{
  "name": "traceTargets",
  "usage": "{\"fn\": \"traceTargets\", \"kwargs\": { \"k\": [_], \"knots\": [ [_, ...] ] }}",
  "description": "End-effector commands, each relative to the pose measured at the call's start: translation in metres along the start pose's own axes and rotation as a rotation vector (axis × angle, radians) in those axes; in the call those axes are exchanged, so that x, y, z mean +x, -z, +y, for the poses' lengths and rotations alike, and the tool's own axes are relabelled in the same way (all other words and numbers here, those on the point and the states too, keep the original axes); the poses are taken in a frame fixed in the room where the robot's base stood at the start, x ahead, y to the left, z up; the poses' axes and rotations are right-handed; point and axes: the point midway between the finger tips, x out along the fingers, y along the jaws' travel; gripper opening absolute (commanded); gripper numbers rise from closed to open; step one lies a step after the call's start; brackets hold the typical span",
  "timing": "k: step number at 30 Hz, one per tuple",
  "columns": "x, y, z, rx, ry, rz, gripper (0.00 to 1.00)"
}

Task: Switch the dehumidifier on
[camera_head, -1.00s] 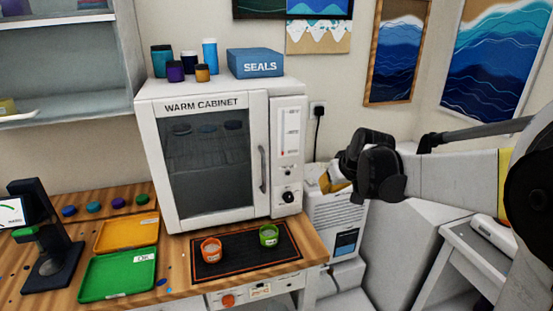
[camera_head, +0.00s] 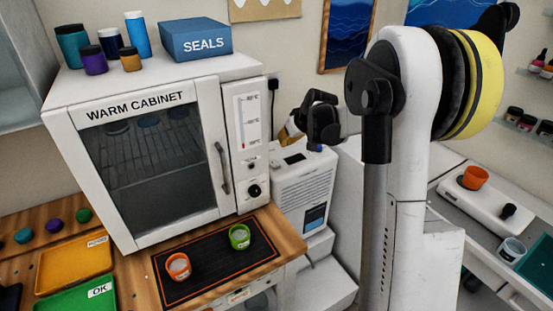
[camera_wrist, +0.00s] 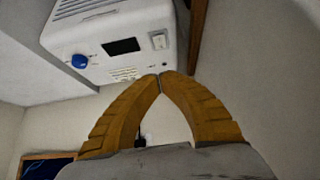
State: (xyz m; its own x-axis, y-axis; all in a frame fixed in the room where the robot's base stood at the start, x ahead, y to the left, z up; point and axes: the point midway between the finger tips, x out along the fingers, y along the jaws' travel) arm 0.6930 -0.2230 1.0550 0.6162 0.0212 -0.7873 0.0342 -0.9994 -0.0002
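The dehumidifier (camera_head: 305,187) is a white unit with a vented front, standing right of the warm cabinet. In the wrist view its top panel (camera_wrist: 112,22) shows a dark, blank display (camera_wrist: 122,46), a blue knob (camera_wrist: 80,61) and a pale rocker switch (camera_wrist: 158,40). My gripper (camera_wrist: 160,75) has its yellow-brown fingers together at the tips, with nothing between them. In the picture the tips lie just below the rocker switch; I cannot tell whether they touch the unit. In the head view my gripper (camera_head: 290,135) is over the back of the dehumidifier's top.
The warm cabinet (camera_head: 150,160) stands close on the left, on the wooden bench. A black mat (camera_head: 215,272) with an orange cup (camera_head: 178,266) and a green cup (camera_head: 239,237) lies before it. A plug and cord (camera_head: 273,90) hang on the wall behind. A side counter (camera_head: 450,205) is at right.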

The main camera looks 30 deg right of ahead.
Motion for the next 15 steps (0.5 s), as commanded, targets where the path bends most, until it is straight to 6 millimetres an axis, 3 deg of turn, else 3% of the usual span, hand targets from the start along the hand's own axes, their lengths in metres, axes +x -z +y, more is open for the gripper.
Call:
{"fn": "traceTargets", "kwargs": {
  "k": [7,15],
  "knots": [
    [0.019,-0.001,0.000,-0.001,0.000,0.000,0.00],
    [0.077,-0.002,0.000,-0.002,0.000,0.000,0.00]
  ]
}}
